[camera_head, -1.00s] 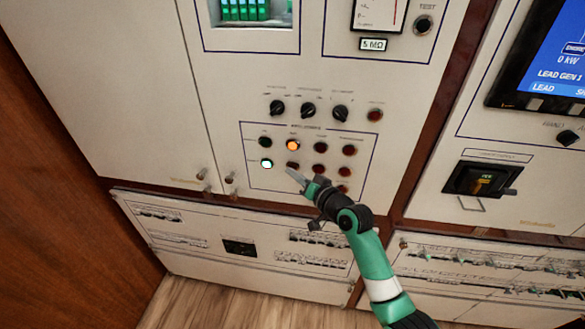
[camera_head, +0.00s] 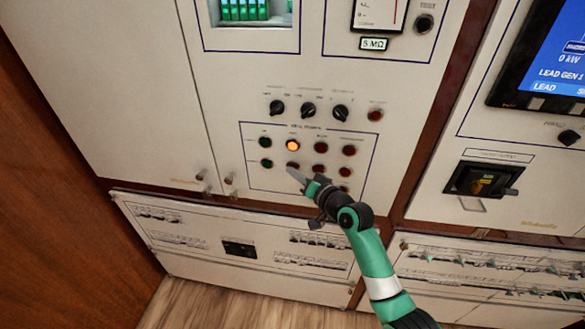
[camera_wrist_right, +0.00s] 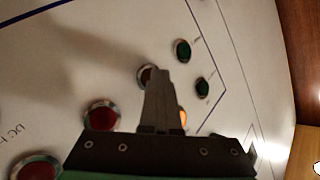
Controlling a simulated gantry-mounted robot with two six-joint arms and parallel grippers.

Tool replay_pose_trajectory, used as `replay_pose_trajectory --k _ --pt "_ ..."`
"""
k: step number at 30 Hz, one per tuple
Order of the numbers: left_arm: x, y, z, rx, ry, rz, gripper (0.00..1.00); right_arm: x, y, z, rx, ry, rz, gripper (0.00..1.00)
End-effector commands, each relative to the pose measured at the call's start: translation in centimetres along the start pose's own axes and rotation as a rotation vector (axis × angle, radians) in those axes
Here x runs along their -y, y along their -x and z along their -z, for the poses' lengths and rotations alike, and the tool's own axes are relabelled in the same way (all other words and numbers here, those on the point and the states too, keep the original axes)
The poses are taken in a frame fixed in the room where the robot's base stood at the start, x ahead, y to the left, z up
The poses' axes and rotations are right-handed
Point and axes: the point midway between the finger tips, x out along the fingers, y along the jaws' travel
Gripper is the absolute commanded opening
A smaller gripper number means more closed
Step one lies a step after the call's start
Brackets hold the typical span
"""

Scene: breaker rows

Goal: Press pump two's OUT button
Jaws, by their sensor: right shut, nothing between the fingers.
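The lower row has a dark green button (camera_head: 267,163) at left, then a red button (camera_head: 292,165), then more red ones. My right gripper (camera_head: 292,171) is shut and empty, its tip at that second lower button. In the right wrist view the shut fingers (camera_wrist_right: 158,73) partly cover this red button (camera_wrist_right: 144,75); I cannot tell whether they touch it. My left gripper is out of view.
An orange lit button (camera_head: 292,145) is just above the tip, beside an upper green button (camera_head: 264,142). Black rotary knobs (camera_head: 308,110) sit above the frame. A lower breaker panel (camera_head: 238,247) is below. A switch handle (camera_head: 483,181) sticks out at right.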

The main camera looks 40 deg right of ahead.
Motion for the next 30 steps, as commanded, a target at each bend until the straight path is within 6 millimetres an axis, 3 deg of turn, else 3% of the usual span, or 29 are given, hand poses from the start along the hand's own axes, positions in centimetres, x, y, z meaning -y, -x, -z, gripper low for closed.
replay_pose_trajectory --k 7,20,30 --pt "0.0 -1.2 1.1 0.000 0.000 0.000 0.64 0.8 0.9 -0.4 0.001 0.001 0.000 0.00" --pt "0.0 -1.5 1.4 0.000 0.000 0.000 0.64 1.1 1.3 -0.8 0.000 0.000 0.000 0.00" --pt "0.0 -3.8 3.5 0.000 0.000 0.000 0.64 2.9 3.6 -2.3 0.003 -0.001 -0.001 0.00"
